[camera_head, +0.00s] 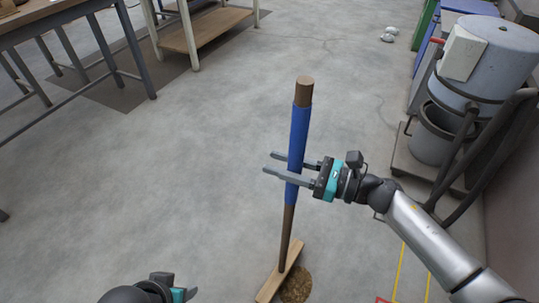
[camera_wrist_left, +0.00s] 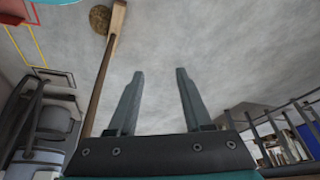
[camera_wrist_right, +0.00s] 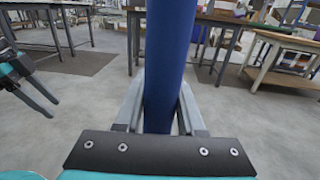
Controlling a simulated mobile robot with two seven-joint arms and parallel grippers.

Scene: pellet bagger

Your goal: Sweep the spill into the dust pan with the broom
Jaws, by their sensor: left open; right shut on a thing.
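The broom (camera_head: 299,140) stands nearly upright, with a brown pole, a blue sleeve and a wooden head (camera_head: 276,284) on the floor. My right gripper (camera_head: 291,166) is shut on the blue sleeve, which also fills the middle of the right wrist view (camera_wrist_right: 168,60). The spill (camera_head: 297,286), a round brown patch, lies just right of the broom head; it also shows in the left wrist view (camera_wrist_left: 100,18). My left gripper (camera_wrist_left: 160,75) is open and empty, low at the bottom of the head view, left of the broom.
A grey machine with a drum (camera_head: 490,55) stands at the right. Yellow floor lines (camera_head: 399,268) and a bit of red marking (camera_head: 382,300) lie right of the spill. Tables (camera_head: 60,15) stand at the upper left. The floor left of the broom is clear.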

